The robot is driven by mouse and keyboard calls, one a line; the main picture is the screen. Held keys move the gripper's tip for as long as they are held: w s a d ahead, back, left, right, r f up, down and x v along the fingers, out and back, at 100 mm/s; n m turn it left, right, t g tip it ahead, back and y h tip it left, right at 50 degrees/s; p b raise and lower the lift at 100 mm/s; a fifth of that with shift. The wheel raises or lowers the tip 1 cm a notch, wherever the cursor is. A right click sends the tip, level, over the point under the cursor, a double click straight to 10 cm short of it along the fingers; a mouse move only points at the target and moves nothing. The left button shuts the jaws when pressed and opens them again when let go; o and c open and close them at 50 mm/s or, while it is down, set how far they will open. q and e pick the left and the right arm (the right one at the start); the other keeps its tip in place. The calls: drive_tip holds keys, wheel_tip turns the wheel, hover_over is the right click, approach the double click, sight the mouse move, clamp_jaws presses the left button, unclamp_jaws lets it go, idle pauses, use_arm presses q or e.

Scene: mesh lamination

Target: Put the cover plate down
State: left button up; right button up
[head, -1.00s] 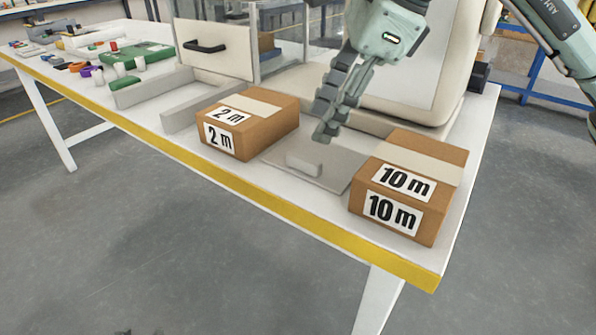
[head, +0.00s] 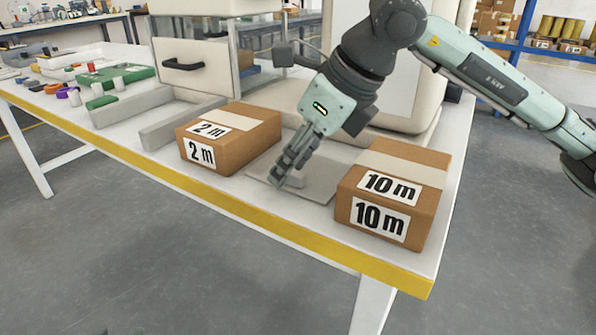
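The cover plate (head: 318,188) is a flat grey sheet with a small raised grip block (head: 297,182). It appears to lie flat on the table between two cardboard boxes, partly hidden by my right gripper. My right gripper (head: 278,178) points down at the plate, its fingertips at the left side of the grip block. The fingers overlap in this view, so I cannot tell whether they are apart or closed, or touching the block. My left gripper is out of view.
The "2 m" box (head: 229,138) stands left of the plate and the "10 m" box (head: 394,195) right of it. A cream machine (head: 378,80) stands behind. A panel with a black handle (head: 184,65) and a green tray (head: 115,74) are farther left.

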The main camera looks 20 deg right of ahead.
drive_tip(key=shift+w+a+f, duration=0.1)
drive_tip(key=shift+f, duration=0.1)
clamp_jaws()
drive_tip(key=shift+r, duration=0.1)
